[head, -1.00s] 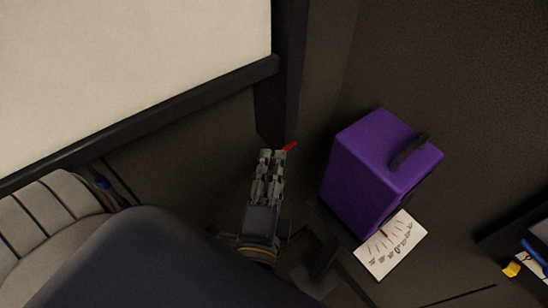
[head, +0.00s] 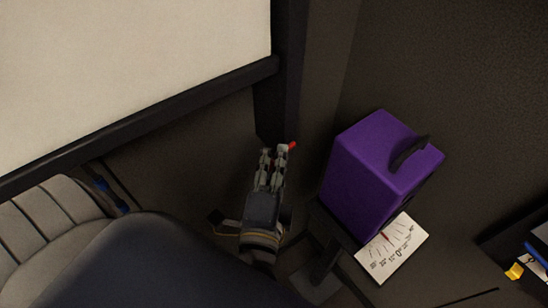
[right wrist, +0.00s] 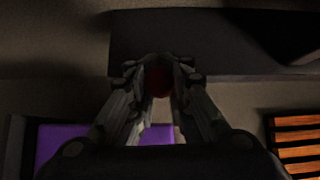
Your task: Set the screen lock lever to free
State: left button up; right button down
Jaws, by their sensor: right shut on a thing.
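The red screen lock lever (head: 292,146) shows as a small red tip at the foot of the dark screen post (head: 274,110). My right gripper (head: 273,152) is at the lever, with its fingers around it. In the right wrist view the lever (right wrist: 158,78) is a dark red round shape between the fingertips of my right gripper (right wrist: 158,72), which is shut on it. Most of the lever is hidden by the fingers. Its marked positions cannot be made out. My left gripper is not in view.
A purple box (head: 366,165) with a black handle stands right of my gripper. A white card with a dial (head: 398,252) lies in front of it. The pale screen (head: 120,70) fills the upper left. A grey padded seat (head: 45,230) is at lower left.

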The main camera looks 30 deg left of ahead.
jog(key=shift+f, duration=0.15)
jog(key=shift+f+n+t+y+b, duration=0.3)
jog(key=shift+f+n+t+b, duration=0.2)
jog(key=shift+n+b, duration=0.15)
jog(key=shift+w+d+f+n+t+y+b, duration=0.1)
jog(key=shift+w+f+n+t+y+b, duration=0.1)
jog(key=shift+f+n+t+y+b, duration=0.5)
jog(key=shift+w+d+f+n+t+y+b, duration=0.15)
jog(key=shift+n+y+b, duration=0.3)
jog(key=shift+n+b, duration=0.65)
jog(key=shift+w+f+n+t+y+b, duration=0.3)
jog(key=shift+n+y+b, duration=0.25)
jog(key=shift+n+b, duration=0.35)
jog(key=shift+s+r, duration=0.1)
jog(key=c, duration=1.7)
grip_release()
jog(key=shift+s, duration=0.1)
